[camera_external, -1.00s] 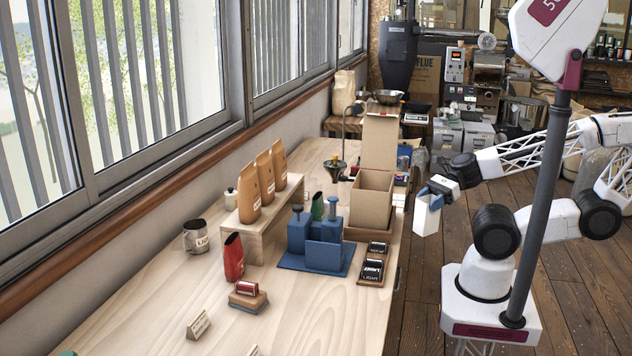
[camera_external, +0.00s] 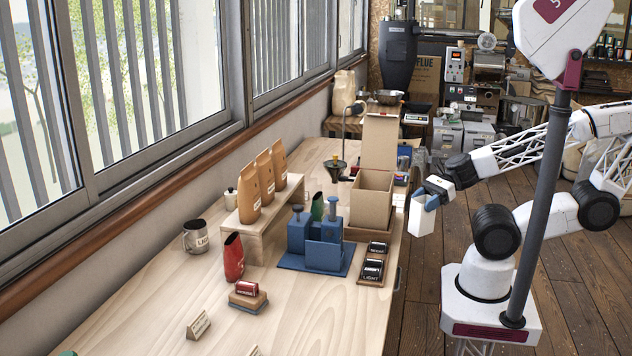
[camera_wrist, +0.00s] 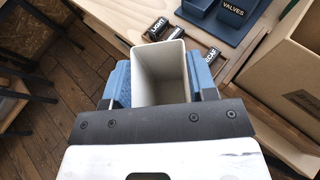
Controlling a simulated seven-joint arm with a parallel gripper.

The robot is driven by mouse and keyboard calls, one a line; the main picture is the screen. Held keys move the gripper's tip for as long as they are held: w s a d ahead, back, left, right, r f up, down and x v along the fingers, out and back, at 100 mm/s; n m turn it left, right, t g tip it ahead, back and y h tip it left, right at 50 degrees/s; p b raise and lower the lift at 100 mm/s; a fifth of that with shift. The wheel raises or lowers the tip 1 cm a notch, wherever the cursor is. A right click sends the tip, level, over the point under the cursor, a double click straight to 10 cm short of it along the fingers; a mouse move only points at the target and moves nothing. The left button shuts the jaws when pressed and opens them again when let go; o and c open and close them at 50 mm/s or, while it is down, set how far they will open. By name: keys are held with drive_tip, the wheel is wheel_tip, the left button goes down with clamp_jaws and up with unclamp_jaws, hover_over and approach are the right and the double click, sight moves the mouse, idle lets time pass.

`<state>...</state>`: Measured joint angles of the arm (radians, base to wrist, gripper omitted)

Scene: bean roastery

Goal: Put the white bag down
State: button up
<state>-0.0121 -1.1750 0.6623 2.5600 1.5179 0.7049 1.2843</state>
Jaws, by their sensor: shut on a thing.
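The white bag (camera_external: 421,221) hangs upright in my gripper (camera_external: 432,196), just off the right edge of the wooden table. In the wrist view the white bag (camera_wrist: 161,72) is open at the top and looks empty inside. The blue fingers of my gripper (camera_wrist: 160,85) press on it from both sides. The bag's underside is hidden in the wrist view. In the external view it appears clear of the floor.
An open cardboard box (camera_external: 371,200) stands on the table (camera_external: 330,325) left of the bag. Nearer are a blue stand (camera_external: 322,240) and a tray of dark labelled blocks (camera_external: 373,264). The table's front right part is bare.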

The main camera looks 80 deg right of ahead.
drive_tip(key=w+a, duration=0.2)
drive_tip(key=w, duration=0.3)
drive_tip(key=shift+w+a+f, duration=0.15)
drive_tip(key=shift+w+f, duration=0.15)
drive_tip(key=shift+w, duration=0.05)
idle(0.6)
drive_tip(key=shift+w, duration=0.1)
drive_tip(key=w+a, duration=0.3)
drive_tip(key=w, duration=0.4)
drive_tip(key=shift+w+a+f, duration=0.15)
drive_tip(key=shift+w+f, duration=0.05)
drive_tip(key=shift+f, duration=0.2)
drive_tip(key=shift+f, duration=0.1)
drive_tip(key=shift+f, duration=1.65)
drive_tip(key=shift+f, duration=0.4)
drive_tip(key=o, duration=1.1)
drive_tip(key=shift+r, duration=0.15)
